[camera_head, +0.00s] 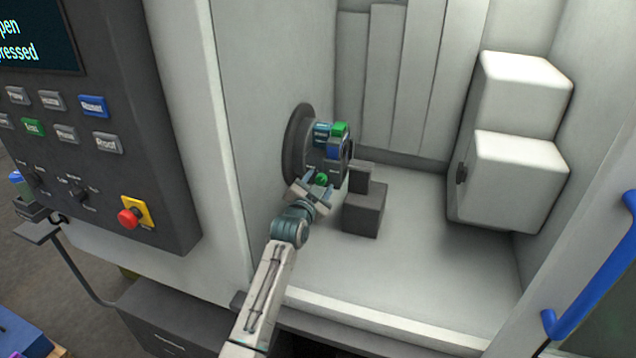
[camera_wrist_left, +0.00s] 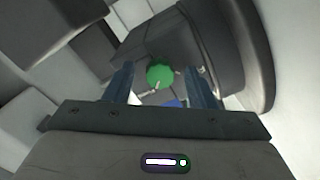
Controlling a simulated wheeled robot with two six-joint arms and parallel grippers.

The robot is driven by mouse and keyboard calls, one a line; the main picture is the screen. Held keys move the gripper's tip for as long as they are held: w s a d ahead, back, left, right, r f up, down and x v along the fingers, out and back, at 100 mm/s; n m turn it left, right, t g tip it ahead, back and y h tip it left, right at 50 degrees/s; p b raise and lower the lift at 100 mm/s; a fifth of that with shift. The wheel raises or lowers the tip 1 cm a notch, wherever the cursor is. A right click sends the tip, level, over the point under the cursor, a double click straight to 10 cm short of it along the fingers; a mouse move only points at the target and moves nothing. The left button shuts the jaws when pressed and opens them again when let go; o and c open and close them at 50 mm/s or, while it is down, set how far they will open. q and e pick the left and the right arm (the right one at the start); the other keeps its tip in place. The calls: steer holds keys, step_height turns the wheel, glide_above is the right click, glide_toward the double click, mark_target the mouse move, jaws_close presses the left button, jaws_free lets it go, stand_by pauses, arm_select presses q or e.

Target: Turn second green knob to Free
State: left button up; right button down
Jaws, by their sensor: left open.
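A round dark chuck (camera_head: 299,145) on the machine's inner left wall carries a fixture block with green and blue parts. One green knob (camera_head: 322,179) is low on the fixture, and another green part (camera_head: 339,129) is at its top. My left gripper (camera_head: 318,186) is at the lower green knob, its fingers partly hidden by the wrist. In the left wrist view the green knob (camera_wrist_left: 160,74) lies ahead between the two open fingertips of the gripper (camera_wrist_left: 162,84), with a small light pointer beside it. Contact with the knob is not clear. My right gripper is not in view.
A dark grey block (camera_head: 364,208) stands on the chamber floor just right of the fixture. White boxes (camera_head: 510,180) are on the right. A control panel (camera_head: 90,130) with a red button (camera_head: 130,216) is outside left. A blue door handle (camera_head: 598,270) is at right.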

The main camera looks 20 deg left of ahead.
arm_select(q)
steer(key=shift+c, duration=0.8)
steer(key=c, duration=0.8)
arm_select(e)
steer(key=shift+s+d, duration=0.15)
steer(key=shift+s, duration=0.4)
